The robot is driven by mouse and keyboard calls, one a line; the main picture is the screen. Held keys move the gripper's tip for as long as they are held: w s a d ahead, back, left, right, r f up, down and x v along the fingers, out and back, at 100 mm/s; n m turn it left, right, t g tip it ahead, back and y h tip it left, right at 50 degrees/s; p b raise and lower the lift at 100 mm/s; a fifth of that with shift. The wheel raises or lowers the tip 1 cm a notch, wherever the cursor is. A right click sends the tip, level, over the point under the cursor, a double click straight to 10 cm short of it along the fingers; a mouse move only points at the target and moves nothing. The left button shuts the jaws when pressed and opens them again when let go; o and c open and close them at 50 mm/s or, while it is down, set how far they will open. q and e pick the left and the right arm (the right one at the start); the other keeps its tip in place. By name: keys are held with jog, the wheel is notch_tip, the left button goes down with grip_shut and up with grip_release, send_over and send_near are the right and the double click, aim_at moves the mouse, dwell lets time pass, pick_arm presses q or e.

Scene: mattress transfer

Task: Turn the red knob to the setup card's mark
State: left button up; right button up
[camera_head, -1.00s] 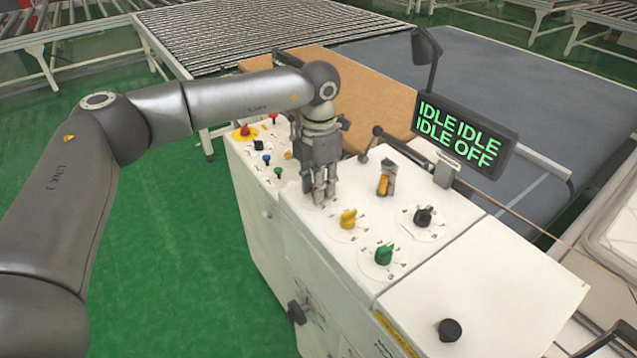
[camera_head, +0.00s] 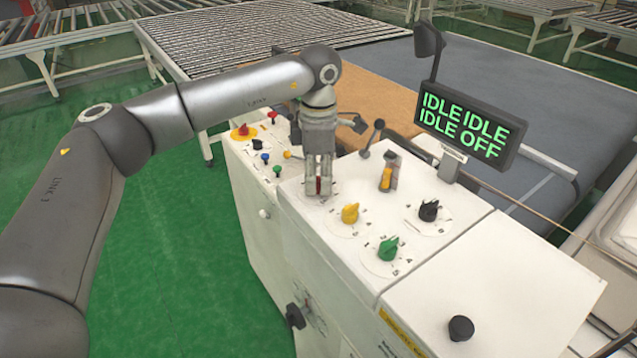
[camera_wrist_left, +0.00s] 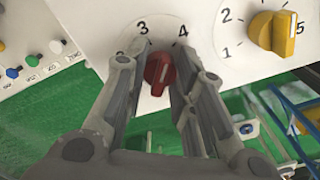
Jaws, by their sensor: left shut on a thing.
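The red knob (camera_wrist_left: 160,72) sits on a white dial with printed numbers, on top of the white control cabinet (camera_head: 290,230). In the left wrist view its white pointer line lies between the 3 and the 4. My left gripper (camera_wrist_left: 160,68) has one finger on each side of the knob and is shut on it. In the head view the left gripper (camera_head: 319,190) points straight down over the dial, and only a sliver of the red knob (camera_head: 318,185) shows between the fingers. My right gripper is not in view.
Close by are a yellow knob (camera_head: 350,213), a green knob (camera_head: 388,248) and a black knob (camera_head: 428,210). A display (camera_head: 465,130) reads "IDLE IDLE IDLE OFF". Levers (camera_head: 372,138) and small coloured buttons stand near the gripper.

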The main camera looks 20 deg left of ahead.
aim_at(318, 177)
pick_arm(q)
jog(key=shift+m+b, duration=0.45)
jog(key=shift+m, duration=1.25)
jog(key=shift+w+r, duration=0.1)
jog(key=shift+r, duration=0.05)
jog(key=o, duration=1.1)
jog(key=shift+c, duration=0.2)
jog(key=shift+r, duration=0.1)
notch_tip(318, 177, up, 12)
jog(key=shift+f, duration=0.25)
